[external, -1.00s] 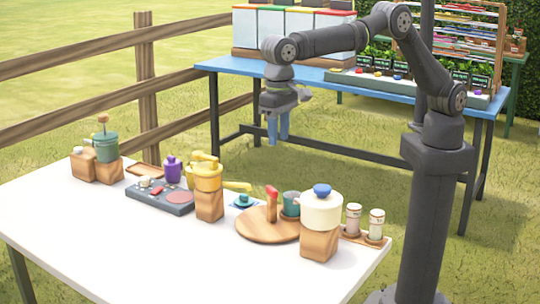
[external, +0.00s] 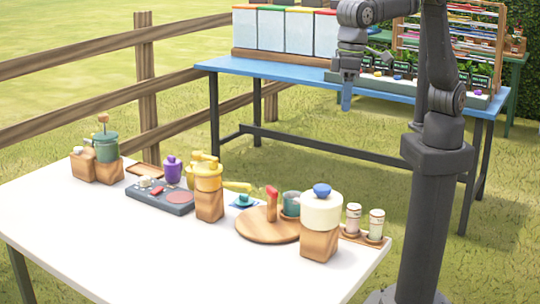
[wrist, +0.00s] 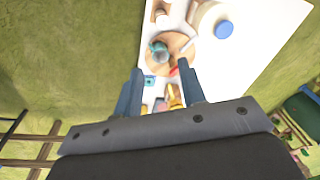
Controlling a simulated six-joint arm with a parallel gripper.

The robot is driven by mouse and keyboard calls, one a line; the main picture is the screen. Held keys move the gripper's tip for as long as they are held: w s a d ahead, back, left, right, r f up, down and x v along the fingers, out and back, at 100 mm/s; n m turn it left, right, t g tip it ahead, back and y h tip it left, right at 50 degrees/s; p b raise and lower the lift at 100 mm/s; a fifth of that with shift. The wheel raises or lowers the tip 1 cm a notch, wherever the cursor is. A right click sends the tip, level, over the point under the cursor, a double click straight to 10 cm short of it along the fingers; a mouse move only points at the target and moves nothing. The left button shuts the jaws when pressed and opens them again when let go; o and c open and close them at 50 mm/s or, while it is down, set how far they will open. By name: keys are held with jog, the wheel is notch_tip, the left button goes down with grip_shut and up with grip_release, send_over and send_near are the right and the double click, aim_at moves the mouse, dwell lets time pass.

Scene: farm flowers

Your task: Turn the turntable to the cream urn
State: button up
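The turntable (external: 262,232) is a round wooden disc on the white table, with an upright wooden handle (external: 271,207) tipped red. A teal cup (external: 291,203) stands at its back right. The cream urn (external: 321,212) has a blue knob and sits on a wooden block just right of the disc. My gripper (external: 347,98) is high up, beyond the table's far side, pointing down and clear of everything. In the wrist view my gripper (wrist: 160,68) has its two fingers apart with nothing held. The turntable (wrist: 178,42) and the cream urn (wrist: 203,14) show beyond the fingertips.
Two shakers (external: 365,223) stand right of the urn. A yellow pot (external: 208,178) on a block, a purple bottle (external: 172,170), a grey panel (external: 160,196) and a green pot (external: 105,148) stand to the left. The table's front is bare. A blue table (external: 300,78) stands behind.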

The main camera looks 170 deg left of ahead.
jog(key=shift+w+a+r+n, duration=0.1)
jog(key=shift+a+r+n, duration=0.15)
jog(key=shift+a, duration=0.45)
jog(key=shift+a+r+n, duration=0.15)
jog(key=shift+a+r, duration=0.05)
jog(key=shift+a, duration=0.45)
